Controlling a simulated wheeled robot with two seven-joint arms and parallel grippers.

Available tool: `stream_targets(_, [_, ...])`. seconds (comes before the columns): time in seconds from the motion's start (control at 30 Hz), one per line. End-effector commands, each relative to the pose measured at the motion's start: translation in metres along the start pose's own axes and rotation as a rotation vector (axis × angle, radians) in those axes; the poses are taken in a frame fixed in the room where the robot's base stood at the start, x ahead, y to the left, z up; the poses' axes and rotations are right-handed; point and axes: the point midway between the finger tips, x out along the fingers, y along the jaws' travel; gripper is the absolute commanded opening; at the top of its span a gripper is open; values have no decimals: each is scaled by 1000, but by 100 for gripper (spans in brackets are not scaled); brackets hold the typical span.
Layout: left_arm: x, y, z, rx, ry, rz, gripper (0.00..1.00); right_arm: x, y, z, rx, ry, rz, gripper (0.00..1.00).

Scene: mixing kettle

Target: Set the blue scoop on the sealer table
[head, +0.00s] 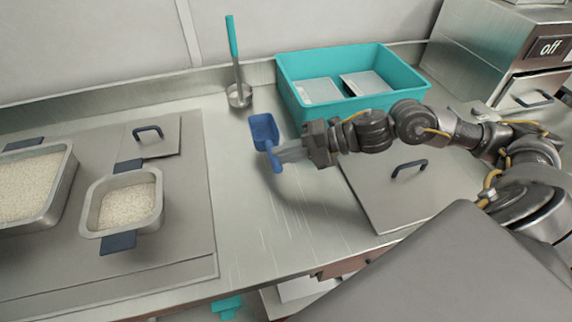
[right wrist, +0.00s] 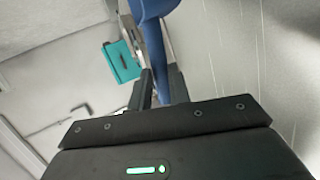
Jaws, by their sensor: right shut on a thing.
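The blue scoop (head: 264,132) is in the head view, above the steel counter (head: 235,215) left of the teal tub. My right gripper (head: 278,156) is shut on the scoop's handle. The scoop's bowl points up and away from me. In the right wrist view the scoop (right wrist: 153,45) rises from between the fingers (right wrist: 160,90), its bowl cut off by the top edge. I cannot tell which surface is the sealer table. My left gripper is not in view.
A teal tub (head: 345,107) holding flat grey packs stands at the back. A ladle with a teal handle (head: 233,40) stands upright beside it. Pans of white grains (head: 128,203) sit at left. A steel box marked "off" (head: 490,55) stands at right. The counter's middle is clear.

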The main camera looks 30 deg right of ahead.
Motion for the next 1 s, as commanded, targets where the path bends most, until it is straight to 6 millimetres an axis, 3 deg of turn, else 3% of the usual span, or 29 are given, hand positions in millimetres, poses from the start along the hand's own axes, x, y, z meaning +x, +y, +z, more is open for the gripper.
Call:
stream_targets(0.33, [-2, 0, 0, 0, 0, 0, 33, 8, -12, 13, 0, 0, 1, 0])
stream_targets(0.6, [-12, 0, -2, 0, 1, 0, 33, 19, -41, 15, 0, 0, 2, 0])
stream_targets(0.8, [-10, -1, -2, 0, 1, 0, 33, 20, -43, 15, -2, 0, 2, 0])
stream_targets(0.83, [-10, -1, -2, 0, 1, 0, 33, 20, -43, 14, -1, 1, 1, 20])
stream_targets(1.0, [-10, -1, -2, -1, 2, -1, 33, 20, -43, 15, -2, 0, 1, 41])
